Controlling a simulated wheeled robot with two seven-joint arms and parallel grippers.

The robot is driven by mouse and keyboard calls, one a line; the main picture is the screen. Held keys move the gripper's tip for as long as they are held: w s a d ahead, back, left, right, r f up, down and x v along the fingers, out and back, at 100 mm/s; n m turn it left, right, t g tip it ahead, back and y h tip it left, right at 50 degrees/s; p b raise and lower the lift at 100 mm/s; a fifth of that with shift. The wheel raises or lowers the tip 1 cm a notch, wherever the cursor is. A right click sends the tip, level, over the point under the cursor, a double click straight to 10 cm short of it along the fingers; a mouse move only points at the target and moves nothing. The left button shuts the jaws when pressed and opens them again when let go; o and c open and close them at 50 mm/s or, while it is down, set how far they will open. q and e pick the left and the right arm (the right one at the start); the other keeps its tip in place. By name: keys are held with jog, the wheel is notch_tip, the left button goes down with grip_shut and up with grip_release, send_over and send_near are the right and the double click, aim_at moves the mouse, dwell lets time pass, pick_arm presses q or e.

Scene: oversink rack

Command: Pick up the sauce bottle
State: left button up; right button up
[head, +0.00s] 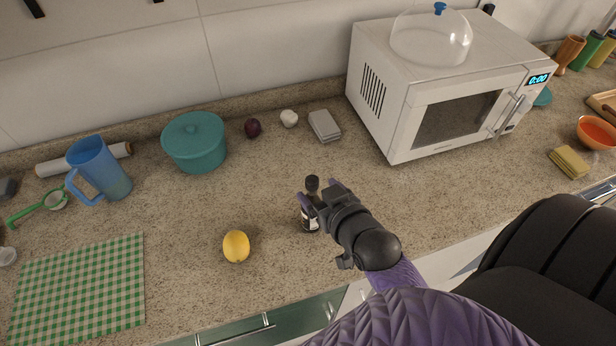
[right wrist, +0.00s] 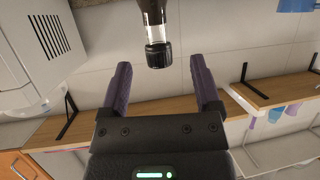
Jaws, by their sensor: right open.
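The sauce bottle (head: 309,219) stands upright on the counter in the head view, a small dark bottle with a black cap and a pale label. My right gripper (head: 318,191) is open at its upper part, with one purple finger on each side; the gripper hides part of the bottle. In the right wrist view, the bottle's dark neck and cap (right wrist: 157,45) hang in from the top edge, between the two open fingers (right wrist: 160,66) near their tips. My left gripper is not in view.
A lemon (head: 236,246) lies left of the bottle. A teal pot (head: 194,142), an onion (head: 253,128), garlic (head: 289,118) and a grey box (head: 325,126) stand behind. A microwave (head: 375,130) stands at the back right. The counter around the bottle is clear.

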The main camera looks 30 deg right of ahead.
aim_at(308, 180)
jog(key=b+x, duration=0.1)
jog(key=x, duration=0.5)
jog(key=shift+s+d+f, duration=0.1)
jog(key=shift+f, duration=0.05)
grip_shut()
dwell(1.0)
